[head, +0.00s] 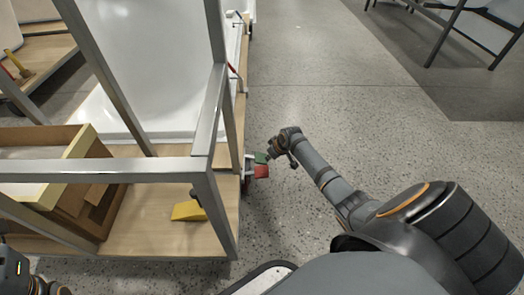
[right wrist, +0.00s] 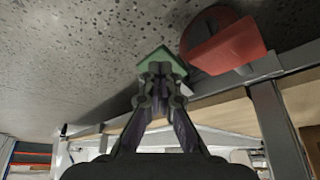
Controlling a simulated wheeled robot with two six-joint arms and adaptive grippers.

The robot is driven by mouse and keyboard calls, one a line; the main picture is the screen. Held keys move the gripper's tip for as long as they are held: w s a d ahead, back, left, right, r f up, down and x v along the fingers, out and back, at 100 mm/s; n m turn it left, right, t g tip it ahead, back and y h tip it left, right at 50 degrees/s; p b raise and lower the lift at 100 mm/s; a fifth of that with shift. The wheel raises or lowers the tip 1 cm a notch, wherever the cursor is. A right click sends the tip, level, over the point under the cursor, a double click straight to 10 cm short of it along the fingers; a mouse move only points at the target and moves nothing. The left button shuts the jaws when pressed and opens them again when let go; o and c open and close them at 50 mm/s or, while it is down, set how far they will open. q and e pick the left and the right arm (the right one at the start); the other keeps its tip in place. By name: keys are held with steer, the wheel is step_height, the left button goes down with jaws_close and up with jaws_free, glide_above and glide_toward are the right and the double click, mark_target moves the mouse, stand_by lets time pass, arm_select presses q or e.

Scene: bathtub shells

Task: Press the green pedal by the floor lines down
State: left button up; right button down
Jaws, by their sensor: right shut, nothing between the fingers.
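The green pedal (head: 261,157) sticks out from the outer side of the cart, low by the floor. In the right wrist view the green pedal (right wrist: 153,57) is a flat plate just beyond my fingertips. The red pedal (head: 261,171) is beside it, and is larger in the right wrist view (right wrist: 228,46). My right gripper (head: 275,152) is shut and empty, with its tips at the green pedal. In the right wrist view the tips (right wrist: 160,74) overlap the pedal's edge; I cannot tell whether they touch. A dark part of my left arm shows at the bottom left; its fingers are not clear.
The metal-framed cart (head: 205,170) holds a white tub shell (head: 150,60), a wooden box (head: 70,140) and a yellow wedge (head: 188,210). The speckled floor (head: 340,110) to the right is open. A dark metal rack (head: 447,35) stands at the far right.

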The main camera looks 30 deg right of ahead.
steer(key=a+v, duration=0.1)
steer(key=v, duration=1)
steer(key=shift+s+d+r, duration=0.2)
steer(key=shift+d+r, duration=0.2)
steer(key=shift+d, duration=0.1)
